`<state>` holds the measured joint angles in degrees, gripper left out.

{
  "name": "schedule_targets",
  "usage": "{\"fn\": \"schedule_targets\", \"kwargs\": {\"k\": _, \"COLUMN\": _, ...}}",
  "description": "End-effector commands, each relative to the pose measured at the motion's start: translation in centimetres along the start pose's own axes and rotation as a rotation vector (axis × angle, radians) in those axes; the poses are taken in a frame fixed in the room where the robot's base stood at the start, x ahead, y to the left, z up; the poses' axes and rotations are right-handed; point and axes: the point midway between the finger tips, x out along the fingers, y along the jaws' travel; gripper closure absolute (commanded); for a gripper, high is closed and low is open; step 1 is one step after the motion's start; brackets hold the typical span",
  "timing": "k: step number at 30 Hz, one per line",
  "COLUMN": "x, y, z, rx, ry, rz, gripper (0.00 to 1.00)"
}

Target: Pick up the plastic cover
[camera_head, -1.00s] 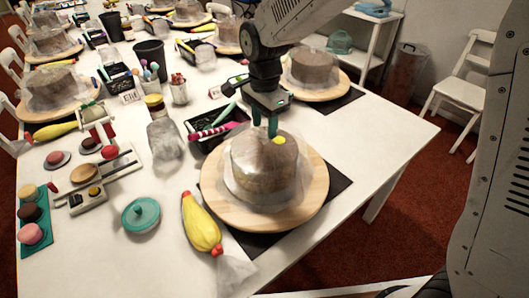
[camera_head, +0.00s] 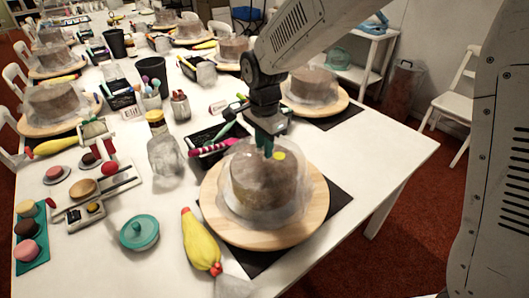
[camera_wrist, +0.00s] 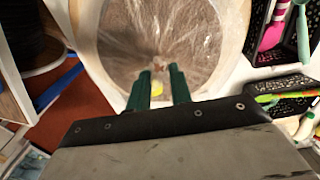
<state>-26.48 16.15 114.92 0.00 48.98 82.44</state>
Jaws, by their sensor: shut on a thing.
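The clear plastic cover (camera_head: 300,200) is a crinkled dome around the brown cake (camera_head: 262,188) on the nearest wooden turntable (camera_head: 318,205). My gripper (camera_head: 265,154) reaches down from above to the top of the cover. Its green fingertips are shut on the cover's top. In the wrist view the fingers (camera_wrist: 160,72) stand close together, with creases of the cover (camera_wrist: 190,45) running out from them. A yellow spot (camera_head: 279,155) shows beside the fingertips. I cannot tell whether the cover's lower edge is clear of the board.
A yellow piping bag (camera_head: 200,242) lies left of the turntable. A black tray of tools (camera_head: 205,140) stands behind it. A teal lidded dish (camera_head: 139,230) and a crumpled clear object (camera_head: 165,157) are further left. Another covered cake (camera_head: 313,88) stands behind. The table's right edge is close.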

Motion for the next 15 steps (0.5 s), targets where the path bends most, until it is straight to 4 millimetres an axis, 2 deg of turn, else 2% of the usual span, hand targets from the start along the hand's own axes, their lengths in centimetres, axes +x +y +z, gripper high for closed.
{"fn": "schedule_targets", "kwargs": {"k": 5, "x": -1.9, "y": -0.1, "z": 0.0, "rx": 0.000, "ry": 0.001, "rz": -0.005, "gripper": 1.00}}
{"fn": "schedule_targets", "kwargs": {"k": 15, "x": -9.0, "y": -0.1, "z": 0.0, "rx": 0.000, "ry": 0.001, "rz": -0.005, "gripper": 1.00}}
